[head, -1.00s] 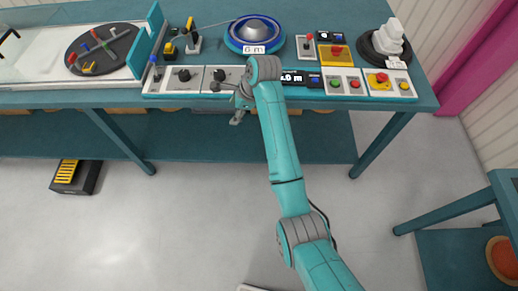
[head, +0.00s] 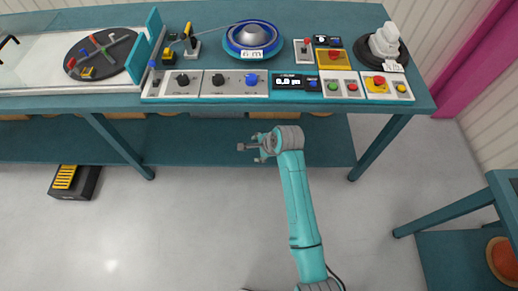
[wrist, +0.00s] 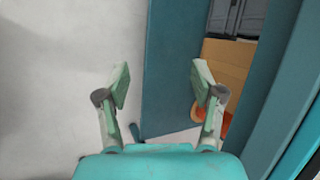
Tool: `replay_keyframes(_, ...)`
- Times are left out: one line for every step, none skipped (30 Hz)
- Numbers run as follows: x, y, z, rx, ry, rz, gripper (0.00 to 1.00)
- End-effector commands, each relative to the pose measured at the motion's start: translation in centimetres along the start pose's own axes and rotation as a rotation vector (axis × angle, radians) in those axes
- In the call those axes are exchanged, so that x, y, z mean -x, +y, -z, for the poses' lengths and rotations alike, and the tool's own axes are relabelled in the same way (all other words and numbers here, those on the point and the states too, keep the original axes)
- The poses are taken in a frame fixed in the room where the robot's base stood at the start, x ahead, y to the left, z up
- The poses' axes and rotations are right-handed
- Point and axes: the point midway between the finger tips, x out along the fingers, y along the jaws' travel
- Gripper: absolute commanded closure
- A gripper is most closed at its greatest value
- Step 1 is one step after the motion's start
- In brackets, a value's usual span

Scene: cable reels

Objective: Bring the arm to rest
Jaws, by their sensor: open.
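My gripper (head: 257,148) is in front of the workbench (head: 225,103), below its front edge in the head view and clear of the controls. In the wrist view my gripper (wrist: 161,85) has its two fingers wide apart with nothing between them. My teal arm reaches up from the bottom of the head view to the gripper, bent at the wrist.
The bench carries a control panel with a display (head: 296,82), a blue reel (head: 254,38), a white reel (head: 386,42) and a dark turntable (head: 103,54). A lower shelf (head: 200,140) runs under it. A black box (head: 75,182) lies on the floor. Open floor lies in front.

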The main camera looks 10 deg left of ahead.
Motion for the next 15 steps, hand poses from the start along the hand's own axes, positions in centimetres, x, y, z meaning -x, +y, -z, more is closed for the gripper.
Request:
replay_keyframes(-0.03, 0.24, 0.16, 0.003, 0.002, 0.004, 0.33)
replay_keyframes(-0.05, 0.34, 0.22, 0.006, 0.003, 0.005, 0.33)
replay_keyframes(-0.06, 0.45, 0.28, 0.008, 0.004, 0.007, 0.33)
replay_keyframes(-0.07, 0.5, 0.31, 0.009, 0.005, 0.008, 0.33)
replay_keyframes(-0.08, 0.54, 0.34, 0.01, 0.005, 0.008, 0.33)
replay_keyframes(-0.08, 0.56, 0.35, 0.011, 0.006, 0.009, 0.33)
replay_keyframes(-0.08, 0.56, 0.36, 0.011, 0.006, 0.009, 0.33)
replay_keyframes(-0.08, 0.56, 0.36, 0.011, 0.006, 0.009, 0.33)
replay_keyframes(-0.08, 0.55, 0.35, 0.011, 0.006, 0.009, 0.33)
replay_keyframes(-0.08, 0.55, 0.35, 0.011, 0.006, 0.009, 0.33)
replay_keyframes(-0.08, 0.55, 0.35, 0.011, 0.006, 0.009, 0.33)
replay_keyframes(-0.08, 0.54, 0.35, 0.011, 0.006, 0.009, 0.33)
replay_keyframes(-0.08, 0.54, 0.35, 0.011, 0.006, 0.009, 0.33)
replay_keyframes(-0.08, 0.54, 0.35, 0.011, 0.006, 0.009, 0.33)
replay_keyframes(-0.08, 0.54, 0.35, 0.01, 0.006, 0.009, 0.33)
